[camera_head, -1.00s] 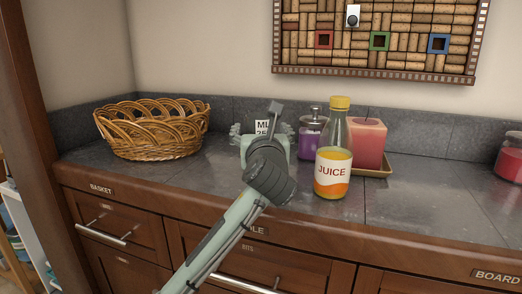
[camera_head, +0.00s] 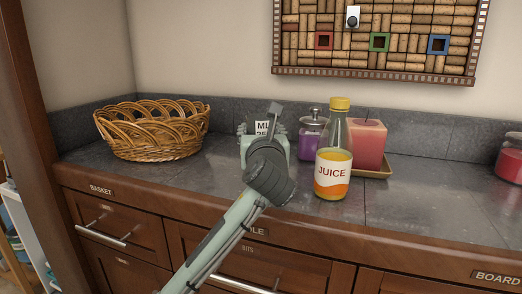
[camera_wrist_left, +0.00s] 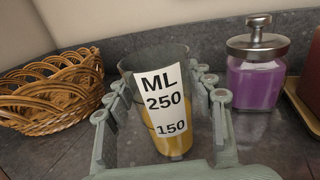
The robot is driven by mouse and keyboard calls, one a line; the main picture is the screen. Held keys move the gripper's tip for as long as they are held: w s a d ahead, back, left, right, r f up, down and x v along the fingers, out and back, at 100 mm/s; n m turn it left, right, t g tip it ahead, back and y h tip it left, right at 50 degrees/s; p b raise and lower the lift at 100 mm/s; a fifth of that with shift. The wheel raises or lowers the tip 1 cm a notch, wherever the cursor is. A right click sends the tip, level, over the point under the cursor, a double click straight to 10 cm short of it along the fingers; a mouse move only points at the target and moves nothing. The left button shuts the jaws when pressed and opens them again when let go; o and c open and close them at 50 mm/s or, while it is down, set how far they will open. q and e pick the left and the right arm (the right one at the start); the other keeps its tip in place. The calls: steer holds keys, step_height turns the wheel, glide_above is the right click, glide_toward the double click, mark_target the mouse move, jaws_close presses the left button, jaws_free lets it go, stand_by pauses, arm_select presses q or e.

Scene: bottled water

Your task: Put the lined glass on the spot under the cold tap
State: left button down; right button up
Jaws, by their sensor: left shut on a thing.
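The lined glass (camera_wrist_left: 166,130) stands upright on the grey counter in the left wrist view. It has a white label reading ML 250 and 150, and orange-yellow liquid fills its lower part. In the head view its label (camera_head: 262,128) shows just behind my left gripper (camera_head: 264,132), which hides most of the glass. My left gripper is shut on the glass, with one finger along each side of it. My right gripper is not in view. No tap or spot under it shows.
A wicker basket (camera_head: 152,130) stands to the left. A juice bottle (camera_head: 333,172), a purple jar (camera_head: 309,146) and a pink candle (camera_head: 369,146) on a tray (camera_head: 378,172) stand close to the right. A red jar (camera_head: 510,164) is at the far right. The front-right counter is bare.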

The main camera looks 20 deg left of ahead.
arm_select(q)
steer(key=shift+r, duration=0.15)
steer(key=shift+r, duration=0.1)
